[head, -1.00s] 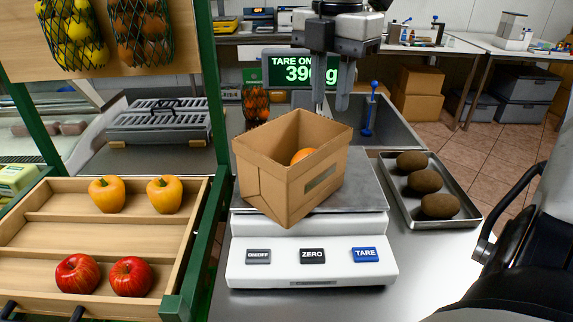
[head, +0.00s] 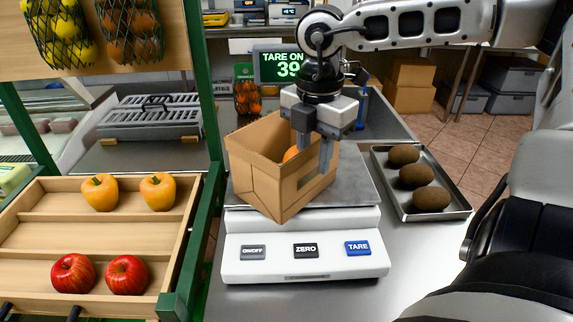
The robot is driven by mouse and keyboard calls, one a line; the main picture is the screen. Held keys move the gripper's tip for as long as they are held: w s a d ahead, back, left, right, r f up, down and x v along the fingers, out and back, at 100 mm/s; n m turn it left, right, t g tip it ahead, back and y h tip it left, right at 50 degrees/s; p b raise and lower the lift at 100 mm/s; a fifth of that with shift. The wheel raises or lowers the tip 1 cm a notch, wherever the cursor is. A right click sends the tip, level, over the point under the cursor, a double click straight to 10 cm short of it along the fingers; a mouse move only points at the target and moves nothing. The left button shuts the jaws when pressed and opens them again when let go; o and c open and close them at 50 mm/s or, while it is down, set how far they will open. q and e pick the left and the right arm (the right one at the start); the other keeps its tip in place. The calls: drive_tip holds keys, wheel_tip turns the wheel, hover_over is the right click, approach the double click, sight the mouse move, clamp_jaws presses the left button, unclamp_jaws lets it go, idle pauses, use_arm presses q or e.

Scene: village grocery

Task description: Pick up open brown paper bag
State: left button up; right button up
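The open brown paper bag (head: 262,178) is box-shaped and stands upright, turned at an angle, on the weighing plate of the scale (head: 250,222). An orange (head: 291,153) shows inside it, partly hidden. My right gripper (head: 315,160) points down at the bag's right side, its two fingers apart. The left finger overlaps the bag's mouth and the right finger overlaps the right wall near the rim; I cannot tell whether they touch it. My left gripper is not in view.
A metal tray (head: 462,212) with several brown round items stands right of the scale. A wooden shelf (head: 100,231) with yellow peppers and red apples is at the left, edged by a green post (head: 207,130). The lit display (head: 283,66) stands behind the bag.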

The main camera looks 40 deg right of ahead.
clamp_jaws()
drive_tip(key=shift+r, duration=0.1)
